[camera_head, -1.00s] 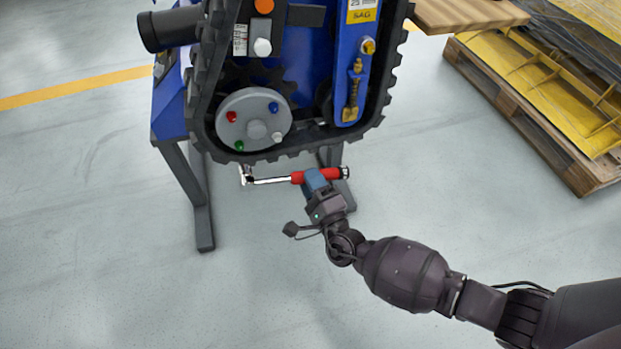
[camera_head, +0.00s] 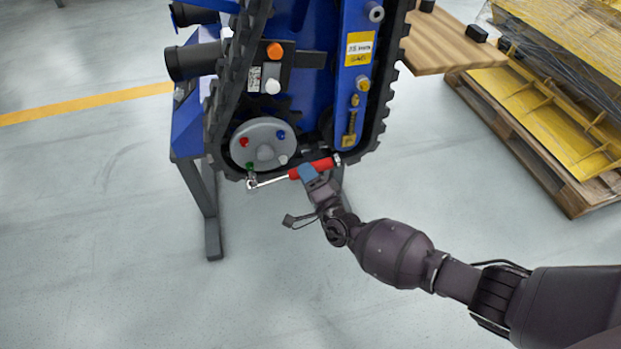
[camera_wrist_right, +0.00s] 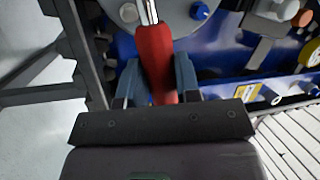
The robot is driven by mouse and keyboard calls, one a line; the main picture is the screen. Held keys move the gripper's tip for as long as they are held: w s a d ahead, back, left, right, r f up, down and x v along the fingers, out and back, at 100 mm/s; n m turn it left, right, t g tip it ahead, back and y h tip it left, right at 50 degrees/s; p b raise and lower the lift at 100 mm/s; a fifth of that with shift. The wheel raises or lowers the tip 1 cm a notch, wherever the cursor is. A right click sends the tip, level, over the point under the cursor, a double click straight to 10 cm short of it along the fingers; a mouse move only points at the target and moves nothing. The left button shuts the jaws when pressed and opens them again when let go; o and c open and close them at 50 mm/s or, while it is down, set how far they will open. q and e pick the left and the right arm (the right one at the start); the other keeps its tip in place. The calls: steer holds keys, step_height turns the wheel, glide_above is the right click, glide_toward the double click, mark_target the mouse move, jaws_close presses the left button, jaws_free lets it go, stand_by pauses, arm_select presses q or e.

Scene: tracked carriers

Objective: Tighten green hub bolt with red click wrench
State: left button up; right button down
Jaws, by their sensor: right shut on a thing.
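The grey round hub (camera_head: 262,146) sits low inside the black track and carries a red, a blue, a white and a green bolt. The green bolt (camera_head: 249,167) is at the hub's lower left. The red-handled click wrench (camera_head: 318,166) lies almost level, its silver head (camera_head: 252,183) just below the green bolt; I cannot tell whether they touch. My right gripper (camera_head: 308,173) is shut on the red handle. In the right wrist view the red handle (camera_wrist_right: 155,60) runs between the blue fingers (camera_wrist_right: 157,82), its shaft pointing toward the hub (camera_wrist_right: 180,12). My left gripper is not in view.
The black track (camera_head: 228,120) curves close around the hub and wrench. The blue carrier stands on dark legs (camera_head: 208,215). A wooden shelf (camera_head: 450,45) juts out right, and a pallet with yellow parts (camera_head: 545,150) stands beyond. The floor in front is clear.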

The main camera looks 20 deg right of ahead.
steer(key=r, duration=0.1)
steer(key=r+n+p, duration=0.1)
steer(key=r, duration=0.1)
steer(key=shift+w+r+n+p, duration=0.25)
steer(key=shift+n+p, duration=0.05)
steer(key=shift+p, duration=0.1)
steer(key=a+r+n+p, duration=0.1)
steer(key=r+n+p, duration=0.1)
steer(key=a+r+n+g+p, duration=0.1)
steer(key=p, duration=0.1)
steer(key=shift+a+r+n+y, duration=0.2)
steer(key=shift+r+n+y, duration=0.1)
steer(key=shift+r+n, duration=0.1)
steer(key=shift+a+r+n+g+p, duration=0.35)
steer(key=shift+n+g+p, duration=0.2)
steer(key=shift+p, duration=0.35)
steer(key=shift+s+a+n+p, duration=0.15)
steer(key=shift+n+p, duration=0.15)
steer(key=shift+n, duration=0.05)
steer(key=shift+f, duration=0.2)
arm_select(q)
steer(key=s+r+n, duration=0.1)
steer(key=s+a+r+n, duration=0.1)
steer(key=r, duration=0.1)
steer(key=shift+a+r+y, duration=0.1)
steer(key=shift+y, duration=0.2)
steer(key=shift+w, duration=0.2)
